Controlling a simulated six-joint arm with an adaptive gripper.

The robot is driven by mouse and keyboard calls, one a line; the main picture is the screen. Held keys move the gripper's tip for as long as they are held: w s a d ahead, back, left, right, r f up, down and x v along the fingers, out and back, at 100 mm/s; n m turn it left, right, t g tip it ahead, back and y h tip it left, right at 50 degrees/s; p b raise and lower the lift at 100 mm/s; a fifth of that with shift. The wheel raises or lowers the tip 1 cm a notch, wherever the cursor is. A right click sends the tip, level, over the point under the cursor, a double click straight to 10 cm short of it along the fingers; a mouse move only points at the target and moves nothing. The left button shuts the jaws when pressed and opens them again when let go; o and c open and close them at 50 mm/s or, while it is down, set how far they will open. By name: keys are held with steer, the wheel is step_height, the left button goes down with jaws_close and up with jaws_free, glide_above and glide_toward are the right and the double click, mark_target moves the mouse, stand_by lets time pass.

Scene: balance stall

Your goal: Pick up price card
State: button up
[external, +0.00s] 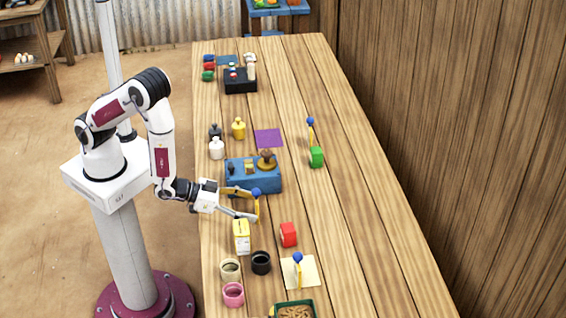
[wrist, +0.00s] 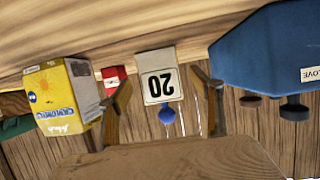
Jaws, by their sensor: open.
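A price card (wrist: 157,83) with a pale face reading "20" shows upside down in the wrist view, with a blue ball (wrist: 167,115) at its top. In the external view this card (external: 257,208) stands on the table just beyond the fingertips, its yellowish edge and blue ball visible. My gripper (external: 247,203) is open, its fingers spread. In the wrist view my gripper (wrist: 160,85) has one finger on each side of the card, apart from it. Other cards with blue balls stand at the near end (external: 298,272) and farther back (external: 310,130).
A blue box stand (external: 268,182) is close on one side of my gripper; a yellow carton (external: 241,240) is on the other. A red block (external: 289,235), a black cup (external: 261,262) and a tan cup (external: 230,269) stand nearby. The table's right side is mostly clear.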

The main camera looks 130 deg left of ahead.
mark_target(257, 208)
steer(key=shift+x, duration=1.6)
steer(key=c, duration=1.1)
